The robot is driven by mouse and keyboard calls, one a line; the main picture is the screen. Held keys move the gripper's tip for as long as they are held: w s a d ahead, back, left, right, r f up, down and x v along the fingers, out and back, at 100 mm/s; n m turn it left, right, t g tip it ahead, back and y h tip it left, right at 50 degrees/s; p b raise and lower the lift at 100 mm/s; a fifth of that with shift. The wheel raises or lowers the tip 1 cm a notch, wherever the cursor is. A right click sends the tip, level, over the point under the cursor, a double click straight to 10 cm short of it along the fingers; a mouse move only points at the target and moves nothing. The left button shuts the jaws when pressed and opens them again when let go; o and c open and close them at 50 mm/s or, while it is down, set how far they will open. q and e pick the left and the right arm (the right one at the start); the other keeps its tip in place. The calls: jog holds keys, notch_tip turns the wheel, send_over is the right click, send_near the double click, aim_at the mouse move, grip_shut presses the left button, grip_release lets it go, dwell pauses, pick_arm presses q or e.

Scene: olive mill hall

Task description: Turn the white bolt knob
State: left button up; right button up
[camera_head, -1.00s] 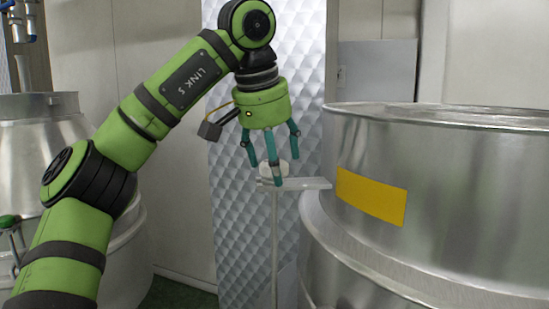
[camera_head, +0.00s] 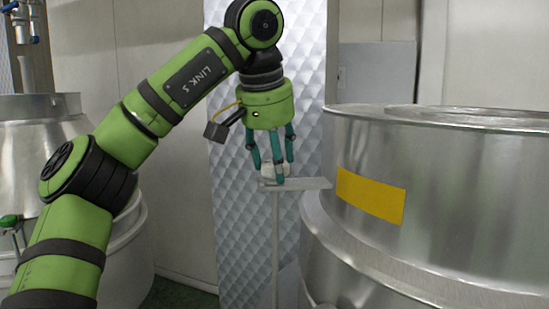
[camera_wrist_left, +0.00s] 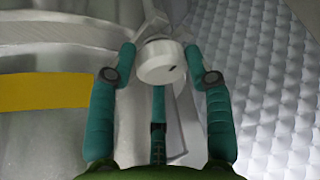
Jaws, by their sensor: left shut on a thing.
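The white bolt knob (camera_head: 265,170) sits on top of a small narrow metal plate on a thin post, partly hidden behind my fingers. In the left wrist view the knob (camera_wrist_left: 160,64) is a round white cap with a small dark mark on its face. My left gripper (camera_head: 273,168) points down from above, its teal fingers shut around the knob. In the left wrist view the left gripper's (camera_wrist_left: 161,58) fingers stand on both sides of the knob, with a third finger below it. My right gripper is not in view.
A large steel vat (camera_head: 450,190) with a yellow label (camera_head: 371,195) stands close on the right. Another steel vessel (camera_head: 35,135) is at the left. A quilted metal panel (camera_head: 235,200) rises behind the metal plate (camera_head: 310,184).

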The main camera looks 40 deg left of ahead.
pick_arm(q)
jog(key=n, duration=0.2)
jog(key=n+y, duration=0.1)
jog(key=n, duration=0.1)
jog(key=shift+w+g+y, duration=0.1)
jog(key=shift+g+y, duration=0.2)
jog(key=shift+g, duration=0.1)
jog(key=n+g+y, duration=0.1)
jog(key=n, duration=0.3)
jog(key=shift+d, duration=0.1)
jog(key=n, duration=0.1)
jog(key=n+g, duration=0.1)
jog(key=n, duration=0.1)
jog(key=shift+w+f+n+y, duration=0.1)
jog(key=shift+w+n+y, duration=0.05)
jog(key=shift+n+y, duration=0.15)
jog(key=shift+w+f+n+g, duration=0.15)
jog(key=shift+n+g, duration=0.65)
jog(key=shift+n, duration=0.9)
jog(key=o, duration=1.1)
jog(key=shift+w, duration=0.1)
